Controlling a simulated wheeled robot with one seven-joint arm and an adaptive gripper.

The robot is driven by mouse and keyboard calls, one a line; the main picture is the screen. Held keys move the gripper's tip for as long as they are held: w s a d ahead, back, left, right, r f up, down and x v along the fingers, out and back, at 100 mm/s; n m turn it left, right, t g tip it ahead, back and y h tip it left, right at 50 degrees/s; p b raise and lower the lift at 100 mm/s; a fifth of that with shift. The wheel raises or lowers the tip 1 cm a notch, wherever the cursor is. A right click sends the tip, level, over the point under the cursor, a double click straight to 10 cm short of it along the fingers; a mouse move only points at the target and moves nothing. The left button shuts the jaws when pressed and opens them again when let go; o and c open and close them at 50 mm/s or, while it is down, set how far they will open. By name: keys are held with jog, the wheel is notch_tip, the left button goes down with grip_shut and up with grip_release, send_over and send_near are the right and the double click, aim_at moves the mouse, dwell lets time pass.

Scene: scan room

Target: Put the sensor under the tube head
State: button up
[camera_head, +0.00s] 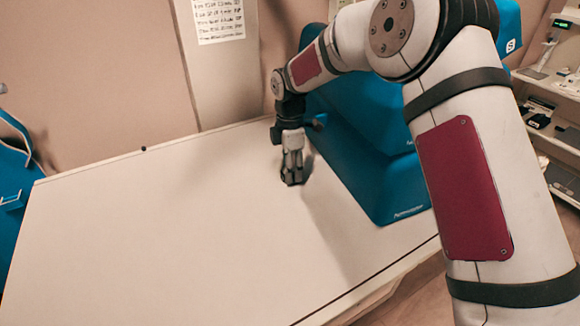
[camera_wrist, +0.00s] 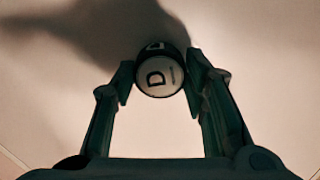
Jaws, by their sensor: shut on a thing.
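My gripper (camera_head: 293,165) is over the pale table in the head view, just left of the blue machine. In the wrist view its two fingertips (camera_wrist: 160,80) are closed on the sides of a small round dark thing with a pale top marked "D", which I take as the sensor (camera_wrist: 159,77). In the head view the sensor is too small and dark to tell apart from the fingers. The blue machine (camera_head: 375,185) has an upper part above a lower block; which part is the tube head I cannot tell, as my arm hides much of it.
The white table (camera_head: 140,240) is bare to the left and front of my gripper. Another blue object (camera_head: 15,190) stands at the far left edge. Shelves with devices (camera_head: 550,125) are at the right. A printed sheet (camera_head: 218,18) hangs on the back wall.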

jog(key=shift+f, duration=0.1)
jog(key=o, duration=1.2)
notch_tip(320, 180, up, 8)
jog(key=shift+f+b, duration=0.15)
jog(key=shift+b, duration=0.15)
